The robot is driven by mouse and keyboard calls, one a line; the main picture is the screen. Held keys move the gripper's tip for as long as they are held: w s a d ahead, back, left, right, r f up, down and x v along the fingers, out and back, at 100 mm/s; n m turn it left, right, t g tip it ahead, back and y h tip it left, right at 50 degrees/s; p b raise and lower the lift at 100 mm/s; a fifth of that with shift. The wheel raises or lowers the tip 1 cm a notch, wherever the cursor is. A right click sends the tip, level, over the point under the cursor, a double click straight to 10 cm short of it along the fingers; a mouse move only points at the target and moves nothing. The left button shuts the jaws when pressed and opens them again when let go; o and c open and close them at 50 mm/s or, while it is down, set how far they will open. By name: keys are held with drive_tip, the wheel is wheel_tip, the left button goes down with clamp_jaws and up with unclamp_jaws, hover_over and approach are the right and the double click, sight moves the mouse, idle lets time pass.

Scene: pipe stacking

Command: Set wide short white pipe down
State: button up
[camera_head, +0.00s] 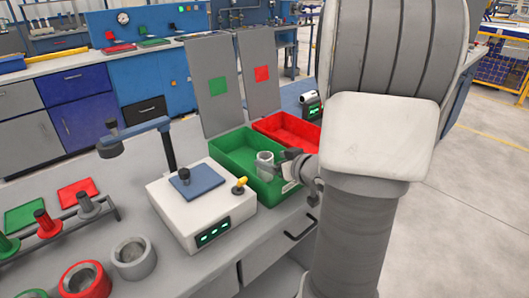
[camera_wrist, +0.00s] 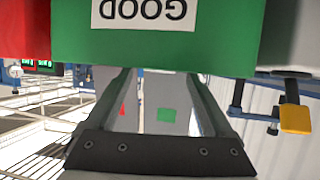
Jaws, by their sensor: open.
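A wide, short white pipe (camera_head: 265,160) stands roughly upright at the green bin (camera_head: 226,151) in the head view. Its lower end is partly hidden, so I cannot tell whether it touches the floor of the bin. My gripper (camera_head: 287,160) is just right of the pipe, at the bin's near right side. In the wrist view, my open gripper's two fingers (camera_wrist: 158,82) are spread with no pipe visible between them. The green bin's wall with an upside-down "GOOD" label (camera_wrist: 143,12) fills the top of that view.
A red bin (camera_head: 297,128) stands beside the green one. A white device (camera_head: 203,205) with a blue plate and yellow knob is left of the bins. A loose grey ring (camera_head: 134,258) and red ring (camera_head: 84,280) lie at the front left. My arm hides much of the right.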

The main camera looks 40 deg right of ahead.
drive_tip(key=v, duration=0.4)
drive_tip(key=shift+s+p, duration=0.1)
drive_tip(key=shift+p, duration=0.3)
